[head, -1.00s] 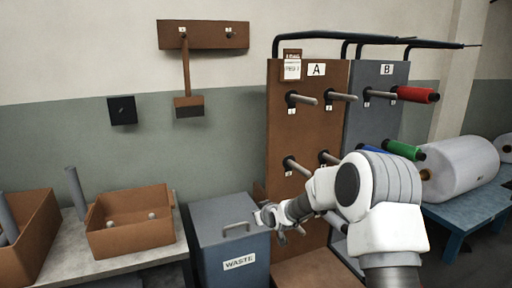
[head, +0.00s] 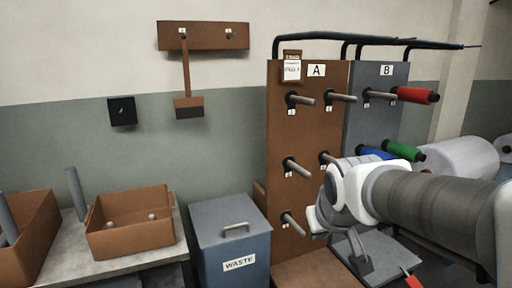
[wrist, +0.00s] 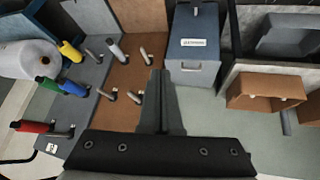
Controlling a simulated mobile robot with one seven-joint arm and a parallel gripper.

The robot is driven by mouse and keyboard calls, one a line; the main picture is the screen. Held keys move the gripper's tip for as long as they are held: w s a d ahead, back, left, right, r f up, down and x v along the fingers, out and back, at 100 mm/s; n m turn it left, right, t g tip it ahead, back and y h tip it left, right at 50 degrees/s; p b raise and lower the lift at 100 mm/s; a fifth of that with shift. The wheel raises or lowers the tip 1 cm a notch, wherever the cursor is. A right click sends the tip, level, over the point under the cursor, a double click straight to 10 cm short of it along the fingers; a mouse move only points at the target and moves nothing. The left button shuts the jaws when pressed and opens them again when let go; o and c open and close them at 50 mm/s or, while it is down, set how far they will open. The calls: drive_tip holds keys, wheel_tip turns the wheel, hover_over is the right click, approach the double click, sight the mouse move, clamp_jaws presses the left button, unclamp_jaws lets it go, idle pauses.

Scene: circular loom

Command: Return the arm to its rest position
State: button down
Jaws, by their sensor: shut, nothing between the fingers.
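My gripper (wrist: 160,102) shows in the wrist view with its two dark fingers together and nothing between them. It points toward the area between the brown peg panel and the waste bin (wrist: 192,62). In the head view my arm comes in from the right edge and is bent in front of the lower pegs.
Brown panel A (head: 290,135) and grey panel B (head: 372,125) carry pegs, some with red (head: 415,95), green (head: 404,150) and blue spools. The waste bin (head: 228,215) stands left of panel A. Brown boxes (head: 130,238) sit on the left table.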

drive_tip(key=s+d+m+g+p, duration=0.2)
drive_tip(key=s, duration=1.4)
wheel_tip(320, 180, up, 23)
drive_tip(key=p, duration=2.2)
drive_tip(key=shift+w+a, duration=0.2)
drive_tip(key=shift+f, duration=0.1)
